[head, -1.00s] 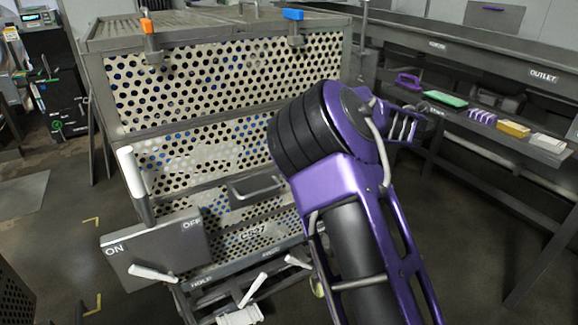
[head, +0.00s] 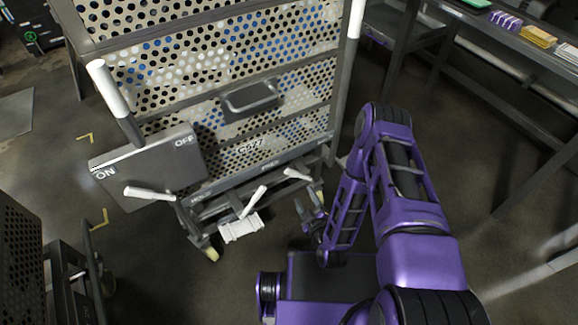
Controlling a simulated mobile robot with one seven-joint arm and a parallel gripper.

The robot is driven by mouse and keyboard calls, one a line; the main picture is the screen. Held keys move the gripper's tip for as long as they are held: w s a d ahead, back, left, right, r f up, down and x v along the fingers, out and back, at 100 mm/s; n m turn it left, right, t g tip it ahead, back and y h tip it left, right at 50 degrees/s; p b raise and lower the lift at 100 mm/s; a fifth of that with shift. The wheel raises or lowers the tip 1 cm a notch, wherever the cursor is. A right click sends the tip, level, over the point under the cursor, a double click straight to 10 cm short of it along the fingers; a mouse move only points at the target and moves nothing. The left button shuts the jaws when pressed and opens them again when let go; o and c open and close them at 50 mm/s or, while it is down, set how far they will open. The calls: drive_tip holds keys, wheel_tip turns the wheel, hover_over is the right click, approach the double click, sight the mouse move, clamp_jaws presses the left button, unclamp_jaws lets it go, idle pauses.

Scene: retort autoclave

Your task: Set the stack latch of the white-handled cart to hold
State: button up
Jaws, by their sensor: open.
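The white-handled cart (head: 225,190) stands left of centre in the head view. It carries a stack of perforated metal baskets (head: 190,71). Below the stack runs a grey rail with small lettering, too blurred to read surely. Near it are several white-gripped levers: one at left (head: 150,193), one in the middle (head: 254,201) tilted up to the right, and one at right (head: 297,173). I cannot tell surely which is the stack latch. My gripper (head: 311,206) is low, right of the middle lever, apart from it, open and empty.
An ON/OFF plate (head: 150,165) with a tall white-gripped lever (head: 108,88) stands at the cart's left. A white pedal-like part (head: 240,228) sits low at the front. A shelf with small coloured items (head: 507,20) is at upper right. The floor (head: 440,110) between is clear.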

drive_tip(key=b+x, duration=0.2)
drive_tip(key=x, duration=1.5)
drive_tip(key=shift+b, duration=0.4)
clamp_jaws()
idle(0.4)
